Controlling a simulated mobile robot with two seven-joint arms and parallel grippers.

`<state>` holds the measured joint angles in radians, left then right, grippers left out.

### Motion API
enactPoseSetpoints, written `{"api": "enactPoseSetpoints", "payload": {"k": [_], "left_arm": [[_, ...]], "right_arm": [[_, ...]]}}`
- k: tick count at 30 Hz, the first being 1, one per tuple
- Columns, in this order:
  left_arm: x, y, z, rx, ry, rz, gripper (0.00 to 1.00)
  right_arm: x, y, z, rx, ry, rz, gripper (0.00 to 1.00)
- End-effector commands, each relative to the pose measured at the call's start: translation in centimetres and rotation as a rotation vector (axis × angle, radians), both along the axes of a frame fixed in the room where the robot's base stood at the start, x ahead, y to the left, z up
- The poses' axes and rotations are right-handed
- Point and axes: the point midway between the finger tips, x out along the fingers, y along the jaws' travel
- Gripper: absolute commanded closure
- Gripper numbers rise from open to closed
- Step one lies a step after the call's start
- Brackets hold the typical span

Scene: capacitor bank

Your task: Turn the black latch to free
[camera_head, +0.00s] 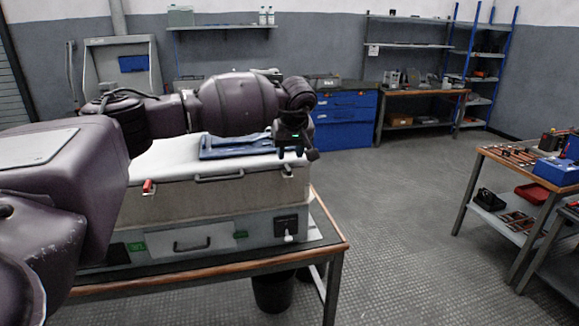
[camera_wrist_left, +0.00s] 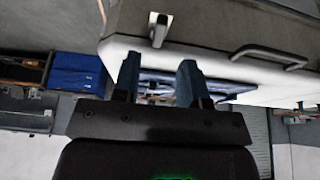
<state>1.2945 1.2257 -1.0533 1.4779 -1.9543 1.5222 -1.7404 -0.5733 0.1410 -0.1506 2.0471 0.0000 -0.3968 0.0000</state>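The black latch (camera_head: 287,171) is at the right end of the front of the pale case (camera_head: 215,192), small and partly obscured near my gripper. In the left wrist view, a dark latch with a lighter edge (camera_wrist_left: 157,31) shows on the case wall, beside the case's handle (camera_wrist_left: 268,56). My left gripper (camera_head: 291,150) is above the right end of the case, close to the latch. In the wrist view its two fingers (camera_wrist_left: 158,72) stand apart with nothing between them, pointing toward the latch without visibly touching it. My right gripper is not in view.
A red latch (camera_head: 148,187) is at the left of the case front. A blue folded item (camera_head: 235,145) lies on the lid below my arm. A white knob (camera_head: 288,238) sits low on the front panel. The table's front edge (camera_head: 200,274) is clear; open floor lies right.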

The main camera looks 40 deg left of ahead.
Motion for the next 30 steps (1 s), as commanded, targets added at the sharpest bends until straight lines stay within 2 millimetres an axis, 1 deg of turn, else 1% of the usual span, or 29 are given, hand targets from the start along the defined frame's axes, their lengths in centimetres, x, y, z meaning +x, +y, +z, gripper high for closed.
{"api": "enactPoseSetpoints", "payload": {"k": [1,3,9,15,23,24,26,30], "left_arm": [[0.2,0.2,-1.2,-0.001,0.005,0.001,0.61],[0.5,0.6,-2.3,-0.001,0.005,0.001,0.61],[1.1,1.3,-4.4,-0.001,0.002,0.0,0.61],[1.4,1.6,-5.3,-0.002,0.001,0.0,0.61],[1.4,1.6,-5.3,-0.002,-0.001,-0.001,0.61],[1.4,1.6,-5.3,-0.002,-0.001,-0.001,0.64],[1.4,1.6,-5.3,-0.002,-0.001,-0.001,0.73],[1.4,1.6,-5.3,-0.002,-0.001,-0.001,0.94]], "right_arm": [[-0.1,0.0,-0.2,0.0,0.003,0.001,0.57],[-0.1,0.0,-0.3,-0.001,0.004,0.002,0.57],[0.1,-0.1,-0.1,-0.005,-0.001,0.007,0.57],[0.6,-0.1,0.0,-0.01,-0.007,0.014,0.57],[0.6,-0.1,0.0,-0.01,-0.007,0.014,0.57],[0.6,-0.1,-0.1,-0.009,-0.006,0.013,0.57],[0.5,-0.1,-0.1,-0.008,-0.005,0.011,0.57],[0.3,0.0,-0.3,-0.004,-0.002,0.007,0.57]]}}
